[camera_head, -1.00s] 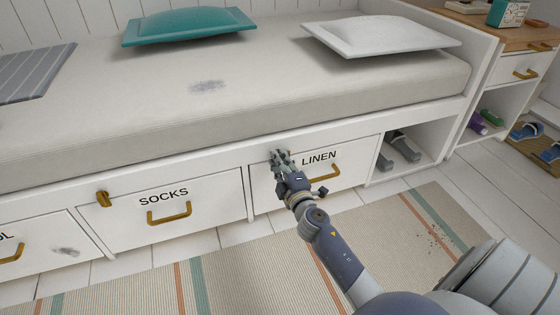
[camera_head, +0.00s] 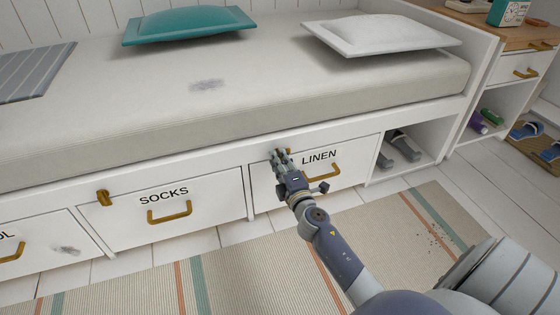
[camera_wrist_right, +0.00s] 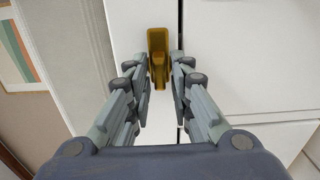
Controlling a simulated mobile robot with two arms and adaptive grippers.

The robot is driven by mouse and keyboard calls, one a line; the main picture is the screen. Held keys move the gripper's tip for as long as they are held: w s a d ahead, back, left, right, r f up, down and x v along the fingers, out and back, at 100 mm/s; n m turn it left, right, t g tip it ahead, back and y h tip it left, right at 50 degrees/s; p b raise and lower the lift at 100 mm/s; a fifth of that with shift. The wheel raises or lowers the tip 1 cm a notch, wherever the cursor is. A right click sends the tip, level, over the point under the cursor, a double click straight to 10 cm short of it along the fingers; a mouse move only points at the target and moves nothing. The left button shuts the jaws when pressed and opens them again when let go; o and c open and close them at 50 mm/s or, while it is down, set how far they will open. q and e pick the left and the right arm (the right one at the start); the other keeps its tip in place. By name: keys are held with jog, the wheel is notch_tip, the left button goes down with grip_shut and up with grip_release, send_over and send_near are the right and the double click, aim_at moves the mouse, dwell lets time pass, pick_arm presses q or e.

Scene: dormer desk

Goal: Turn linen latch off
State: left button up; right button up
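The linen latch (camera_wrist_right: 158,38) is a small brass piece at the top edge of the white LINEN drawer (camera_head: 352,158). In the head view it is mostly hidden behind my right gripper (camera_head: 281,155). In the right wrist view, the fingers of my right gripper (camera_wrist_right: 159,68) stand on either side of the latch's lower raised part. A narrow gap shows between each finger and the latch, so I see no firm grip. The latch's long plate runs upright in the wrist view. My left gripper is not in view.
The LINEN drawer's brass handle (camera_head: 323,174) is just right of my gripper. The SOCKS drawer (camera_head: 220,205) with its own brass latch (camera_head: 104,198) is to the left. The mattress (camera_head: 250,110) overhangs above. A striped rug (camera_head: 240,270) lies on the floor.

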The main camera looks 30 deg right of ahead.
dwell(0.3)
jog(key=v, duration=1.2)
dwell(0.3)
